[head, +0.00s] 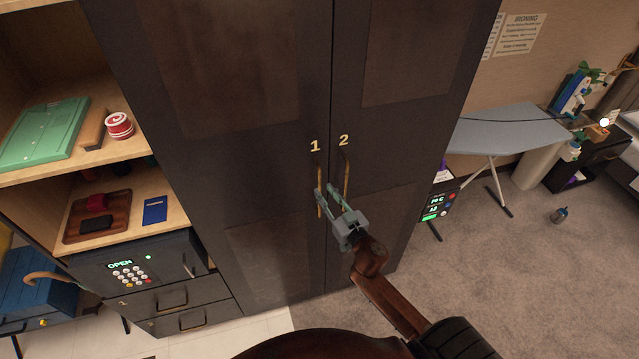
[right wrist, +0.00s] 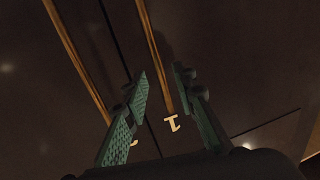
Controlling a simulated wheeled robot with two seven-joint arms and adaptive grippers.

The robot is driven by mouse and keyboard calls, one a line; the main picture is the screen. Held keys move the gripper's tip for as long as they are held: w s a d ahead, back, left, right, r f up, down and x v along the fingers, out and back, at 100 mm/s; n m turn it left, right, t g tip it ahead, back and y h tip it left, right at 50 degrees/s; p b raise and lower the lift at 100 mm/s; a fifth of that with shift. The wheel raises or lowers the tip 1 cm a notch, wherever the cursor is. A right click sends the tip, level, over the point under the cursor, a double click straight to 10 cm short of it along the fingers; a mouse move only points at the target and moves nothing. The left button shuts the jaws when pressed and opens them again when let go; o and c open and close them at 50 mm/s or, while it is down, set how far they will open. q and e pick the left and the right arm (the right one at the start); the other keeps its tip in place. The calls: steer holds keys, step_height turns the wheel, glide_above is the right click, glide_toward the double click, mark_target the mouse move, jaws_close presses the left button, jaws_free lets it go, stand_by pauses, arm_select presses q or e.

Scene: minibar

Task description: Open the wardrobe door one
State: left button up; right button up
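The wardrobe has two dark doors, and both look closed. Door one (head: 255,160), marked "1", is on the left, with a thin upright brass handle (head: 320,208) near the seam. Door two (head: 405,120), marked "2", is on the right, with its own brass handle (head: 346,172). My right gripper (head: 325,189) is at door one's handle with its fingers apart. In the right wrist view, the gripper (right wrist: 160,76) is open, and door one's handle (right wrist: 157,45) runs through the gap between the fingers; contact cannot be told. My left gripper is not in view.
Left of the wardrobe are open shelves (head: 60,169) with a green case (head: 45,133), and a safe (head: 135,270) above drawers. On the right stand an ironing board (head: 505,130) and a small panel unit (head: 437,207). Carpet (head: 510,270) in front right is mostly clear.

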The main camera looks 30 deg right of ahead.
mark_target(320, 187)
steer(key=shift+w+d+p, duration=0.1)
steer(key=shift+w+p, duration=0.2)
steer(key=shift+w, duration=2)
jaws_close()
